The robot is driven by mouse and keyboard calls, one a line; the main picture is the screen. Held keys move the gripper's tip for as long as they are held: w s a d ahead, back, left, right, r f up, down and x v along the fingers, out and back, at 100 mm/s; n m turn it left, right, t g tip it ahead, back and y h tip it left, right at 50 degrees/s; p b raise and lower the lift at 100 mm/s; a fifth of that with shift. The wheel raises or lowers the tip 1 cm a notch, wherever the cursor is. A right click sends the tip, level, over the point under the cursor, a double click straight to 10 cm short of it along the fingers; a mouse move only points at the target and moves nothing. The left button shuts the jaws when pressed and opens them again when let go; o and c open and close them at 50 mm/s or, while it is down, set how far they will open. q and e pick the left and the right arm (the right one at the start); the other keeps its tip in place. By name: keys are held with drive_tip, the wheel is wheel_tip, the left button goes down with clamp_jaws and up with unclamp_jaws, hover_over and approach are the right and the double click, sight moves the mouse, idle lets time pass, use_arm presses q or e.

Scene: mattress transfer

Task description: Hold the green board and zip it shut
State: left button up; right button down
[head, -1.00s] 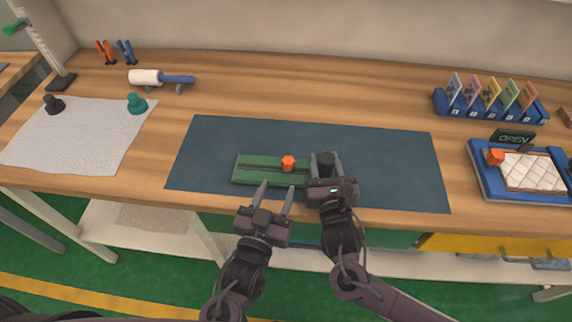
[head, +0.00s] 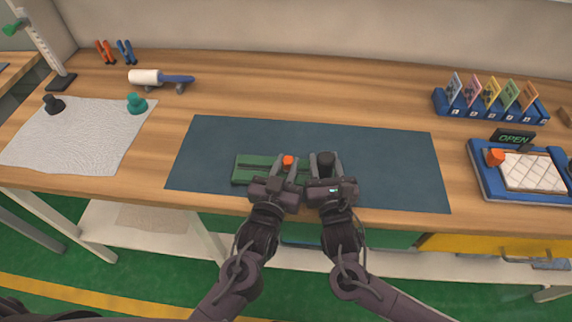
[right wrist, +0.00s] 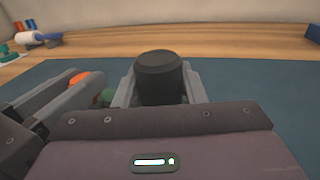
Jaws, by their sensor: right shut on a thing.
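The green board (head: 251,169) lies on the dark blue mat, its left part showing and the rest hidden by my grippers. My right gripper (head: 324,158) is shut on the black knob (head: 326,157) at the board's right end. The right wrist view also shows the black knob (right wrist: 160,77) between the fingers. My left gripper (head: 289,163) is right beside it, its fingers apart on either side of the orange slider knob (head: 288,160). The orange knob also shows in the right wrist view (right wrist: 88,79), partly hidden by a finger. I cannot tell whether the left fingers touch it.
The blue mat (head: 390,165) is clear around the board. A blue tray (head: 480,180) with a quilted white piece stands at the right, and a card rack (head: 488,112) behind it. A grey cloth (head: 70,135) and a roller (head: 146,77) are at the left.

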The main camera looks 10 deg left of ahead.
use_arm(q)
clamp_jaws()
use_arm(e)
drive_tip(key=shift+r, duration=0.1)
use_arm(q)
drive_tip(key=a, duration=1.1)
drive_tip(key=shift+a, duration=0.3)
use_arm(e)
drive_tip(key=shift+d, duration=0.1)
use_arm(q)
drive_tip(key=shift+o, duration=2.1)
unclamp_jaws()
drive_tip(key=shift+o, duration=0.7)
drive_tip(key=shift+d, duration=0.1)
drive_tip(key=s, duration=0.4)
drive_tip(key=s+a, duration=0.1)
drive_tip(key=s, duration=0.3)
drive_tip(key=s+a, duration=0.1)
drive_tip(key=s, duration=0.2)
drive_tip(key=shift+s+a, duration=0.2)
drive_tip(key=shift+s, duration=0.2)
